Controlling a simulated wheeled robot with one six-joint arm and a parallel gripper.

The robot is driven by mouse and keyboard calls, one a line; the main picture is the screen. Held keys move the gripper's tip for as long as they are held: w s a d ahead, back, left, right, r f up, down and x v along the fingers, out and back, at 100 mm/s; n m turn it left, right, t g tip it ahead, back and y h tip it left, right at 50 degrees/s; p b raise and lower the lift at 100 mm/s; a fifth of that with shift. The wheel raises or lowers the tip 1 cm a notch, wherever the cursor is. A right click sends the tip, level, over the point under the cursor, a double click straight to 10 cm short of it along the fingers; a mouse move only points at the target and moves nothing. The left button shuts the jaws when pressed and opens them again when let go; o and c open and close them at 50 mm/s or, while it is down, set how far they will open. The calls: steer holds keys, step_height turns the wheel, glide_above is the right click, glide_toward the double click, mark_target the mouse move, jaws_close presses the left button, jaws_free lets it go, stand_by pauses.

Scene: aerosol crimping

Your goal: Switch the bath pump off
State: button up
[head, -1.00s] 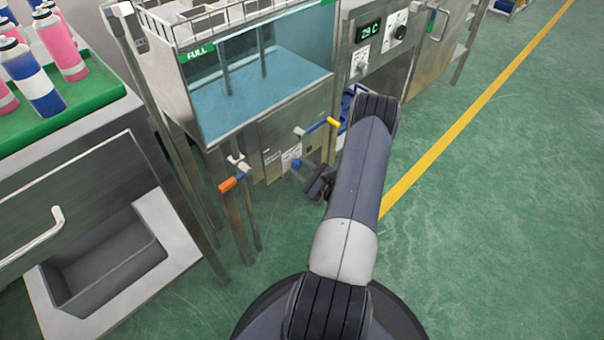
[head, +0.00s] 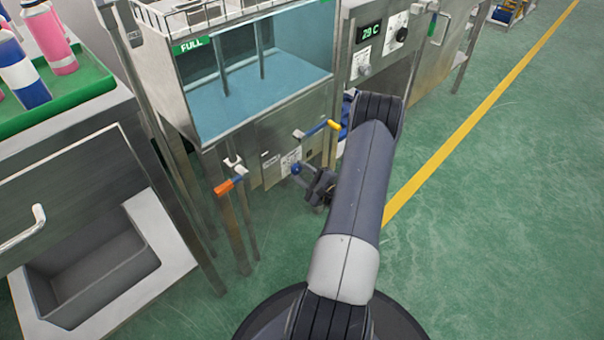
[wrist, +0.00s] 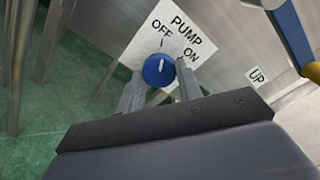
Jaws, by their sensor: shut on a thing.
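The bath pump switch is a round blue knob (wrist: 158,71) with a white pointer mark, on a white plate (wrist: 140,38) reading PUMP, OFF and ON. The mark points roughly up toward the OFF side. My gripper (wrist: 160,82) is shut on the knob, one finger on each side. In the head view the knob (head: 296,168) sits low on the front of the steel water bath (head: 225,135), and my gripper (head: 304,174) reaches it from the right, partly behind my arm.
A steel bench with a green tray (head: 85,90) of bottles stands at left.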

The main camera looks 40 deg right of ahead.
steer(key=o, duration=1)
steer(key=shift+c, duration=0.2)
steer(key=s+p, duration=0.2)
steer(key=s, duration=0.8)
steer(key=shift+s+d, duration=0.4)
steer(key=shift+w, duration=0.15)
steer(key=w, duration=0.3)
steer(key=w+b, duration=0.1)
steer(key=w, duration=0.2)
steer(key=w+a+b, duration=0.1)
steer(key=w, duration=0.3)
steer(key=shift+f, duration=0.1)
steer(key=shift+w, duration=0.35)
steer(key=shift+d, duration=0.1)
steer(key=shift+s, duration=0.15)
